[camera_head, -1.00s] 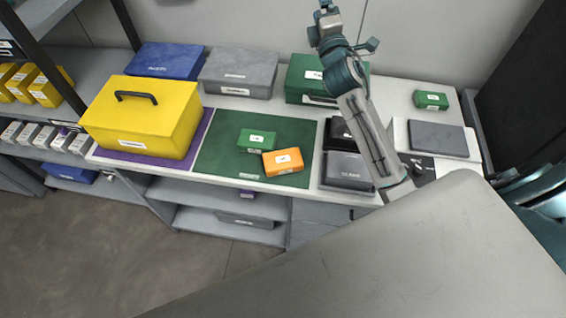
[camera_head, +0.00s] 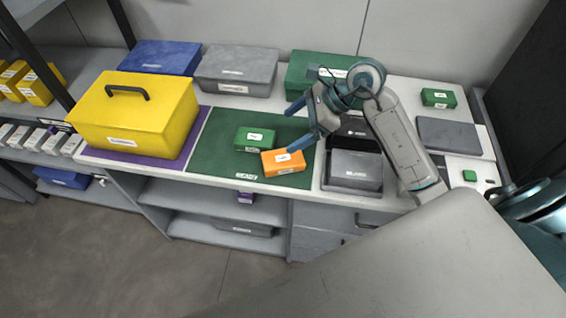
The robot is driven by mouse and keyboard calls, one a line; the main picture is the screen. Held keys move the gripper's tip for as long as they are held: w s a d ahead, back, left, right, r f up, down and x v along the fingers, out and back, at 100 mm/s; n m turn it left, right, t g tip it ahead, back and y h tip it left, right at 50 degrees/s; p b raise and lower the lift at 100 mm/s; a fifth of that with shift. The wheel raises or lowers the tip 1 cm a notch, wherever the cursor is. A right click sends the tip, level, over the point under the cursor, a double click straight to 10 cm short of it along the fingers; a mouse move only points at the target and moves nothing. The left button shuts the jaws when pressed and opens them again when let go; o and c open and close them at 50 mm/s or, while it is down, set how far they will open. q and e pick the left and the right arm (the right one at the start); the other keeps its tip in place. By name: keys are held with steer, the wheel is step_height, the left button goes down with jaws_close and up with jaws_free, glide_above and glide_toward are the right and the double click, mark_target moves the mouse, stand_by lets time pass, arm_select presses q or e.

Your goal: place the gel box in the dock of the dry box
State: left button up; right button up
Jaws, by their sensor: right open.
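Two small labelled boxes touch or nearly touch on the green mat (camera_head: 222,160): a green box (camera_head: 254,139) and an orange box (camera_head: 283,161) in front of it. Their labels are too small to read, so I cannot tell which is the gel box. A dark grey tray (camera_head: 328,184) right of the mat holds a grey box (camera_head: 355,170); a dark space behind it is partly hidden by my arm. I cannot tell whether this is the dry box's dock. My right gripper (camera_head: 291,125) is open and empty, its spread fingers above and near the orange box.
A yellow handled case (camera_head: 135,120) stands on a purple mat at the left. Blue (camera_head: 160,58), grey (camera_head: 237,70) and large green (camera_head: 318,72) boxes line the back. A small green box (camera_head: 438,98) and a grey slab (camera_head: 449,136) lie at the right.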

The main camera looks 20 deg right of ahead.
step_height(320, 180, down, 2)
steer(key=s+d+h, duration=0.1)
steer(key=d+h, duration=0.1)
steer(key=d, duration=0.1)
steer(key=p, duration=0.1)
glide_toward(283, 158)
steer(key=shift+w+a+f+g, duration=0.2)
steer(key=shift+a+f, duration=0.3)
steer(key=shift+a, duration=0.1)
steer(key=shift+w+a+f+g, duration=0.2)
steer(key=shift+a+f, duration=0.3)
steer(key=shift+a, duration=0.1)
steer(key=shift+w+a+f+p, duration=0.2)
steer(key=shift+f+p, duration=0.2)
steer(key=shift+p, duration=0.15)
steer(key=p+x, duration=0.2)
steer(key=x, duration=0.1)
steer(key=shift+w+d+f, duration=0.15)
steer(key=shift+d+f, duration=0.05)
steer(key=shift+f, duration=0.2)
steer(key=shift+w+a+f, duration=0.1)
steer(key=shift+a+f, duration=0.1)
steer(key=shift+f, duration=0.25)
steer(key=c, duration=1.3)
steer(key=shift+r, duration=0.1)
steer(key=shift+c, duration=0.2)
